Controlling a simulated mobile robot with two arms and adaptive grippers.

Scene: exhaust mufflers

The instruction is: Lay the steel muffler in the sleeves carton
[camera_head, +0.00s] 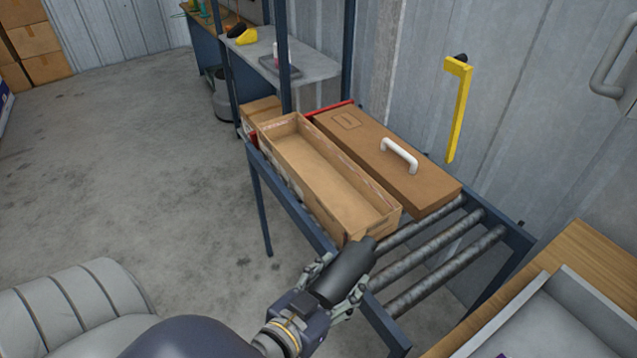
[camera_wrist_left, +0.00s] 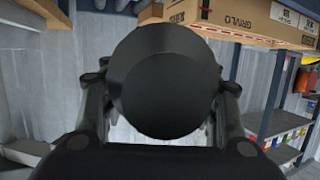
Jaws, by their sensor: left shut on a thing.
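A dark, nearly black cylindrical muffler (camera_head: 345,272) is held in my left gripper (camera_head: 338,290), which is shut around it. In the left wrist view the muffler's round end (camera_wrist_left: 162,82) fills the middle, between the two fingers. An open, empty brown carton (camera_head: 325,172) lies lengthwise on the roller stand. The muffler's far end is close to the carton's near end in the head view; whether they touch I cannot tell. A printed carton wall (camera_wrist_left: 250,18) shows at the top of the left wrist view. My right gripper is not in view.
A closed brown carton (camera_head: 375,150) with a white handle (camera_head: 399,154) stands right beside the open one. Bare rollers (camera_head: 440,250) lie at the near end. A wooden bench with a grey tray (camera_head: 560,320) is at the lower right. A yellow bracket (camera_head: 459,105) is on the wall.

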